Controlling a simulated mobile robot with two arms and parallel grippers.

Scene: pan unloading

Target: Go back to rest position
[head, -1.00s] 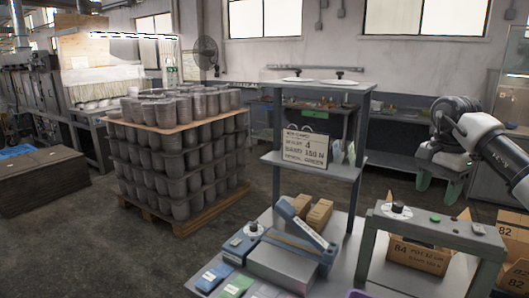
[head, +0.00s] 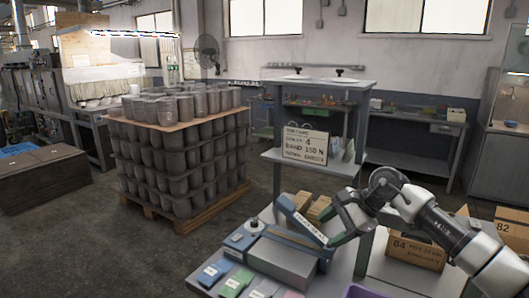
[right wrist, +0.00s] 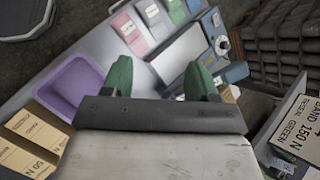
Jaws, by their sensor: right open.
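My right gripper (head: 338,226) is at the lower right of the head view, in front of the shelf stand and over the grey table (head: 345,278). Its arm comes in from the lower right. In the right wrist view, the two green fingers (right wrist: 158,78) stand wide apart with nothing between them. Below them in that picture is the grey gripper body. The blue-and-grey device (head: 283,262) on the table is near the fingers in the head view; I cannot tell how far below. My left gripper is not in view.
Grey pans (head: 185,155) stand stacked on a wooden pallet (head: 190,218) left of centre. A shelf stand (head: 318,84) with a sign (head: 305,145) rises behind my gripper. A purple bin (right wrist: 75,92) and cardboard boxes (head: 415,250) are nearby. Floor shows at left.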

